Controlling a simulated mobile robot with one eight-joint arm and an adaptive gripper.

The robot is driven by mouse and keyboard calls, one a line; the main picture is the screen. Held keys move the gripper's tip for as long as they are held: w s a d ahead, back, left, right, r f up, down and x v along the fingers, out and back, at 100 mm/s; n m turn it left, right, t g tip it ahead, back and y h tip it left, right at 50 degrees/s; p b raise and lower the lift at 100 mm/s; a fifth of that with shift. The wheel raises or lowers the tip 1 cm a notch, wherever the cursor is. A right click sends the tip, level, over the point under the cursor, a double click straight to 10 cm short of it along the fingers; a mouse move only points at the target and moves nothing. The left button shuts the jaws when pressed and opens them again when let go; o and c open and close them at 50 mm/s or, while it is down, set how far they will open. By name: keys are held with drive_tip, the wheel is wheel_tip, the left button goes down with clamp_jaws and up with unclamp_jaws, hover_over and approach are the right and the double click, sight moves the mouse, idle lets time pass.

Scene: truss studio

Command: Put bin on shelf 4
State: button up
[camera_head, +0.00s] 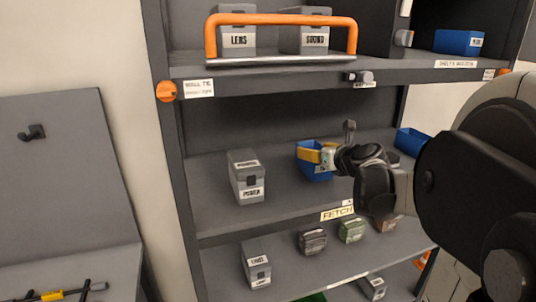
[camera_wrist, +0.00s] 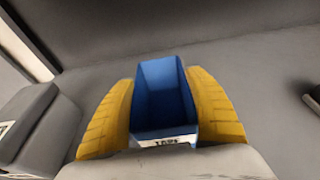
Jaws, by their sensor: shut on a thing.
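A blue open-topped bin (camera_head: 314,170) is at the middle shelf (camera_head: 290,196) of the rack, the one with a FETCH label on its edge. My gripper (camera_head: 318,156) is shut on the bin, its yellow fingers on the bin's two sides. In the wrist view the bin (camera_wrist: 165,92) sits between the yellow finger pads (camera_wrist: 166,112). The bin is empty inside, and a white label shows at its near edge. I cannot tell whether its bottom touches the shelf.
A grey POWER case (camera_head: 246,177) stands left of the bin. Another blue bin (camera_head: 411,141) is at the right, partly behind my arm. The upper shelf holds LENS and SOUND cases behind an orange handle (camera_head: 281,20). Several small cases stand on the lower shelf (camera_head: 290,272).

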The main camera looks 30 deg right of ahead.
drive_tip(key=shift+f, duration=0.45)
drive_tip(key=shift+f, duration=0.25)
drive_tip(key=o, duration=1.2)
drive_tip(key=shift+r, duration=0.1)
drive_tip(key=shift+o, duration=0.2)
drive_tip(key=shift+r, duration=0.1)
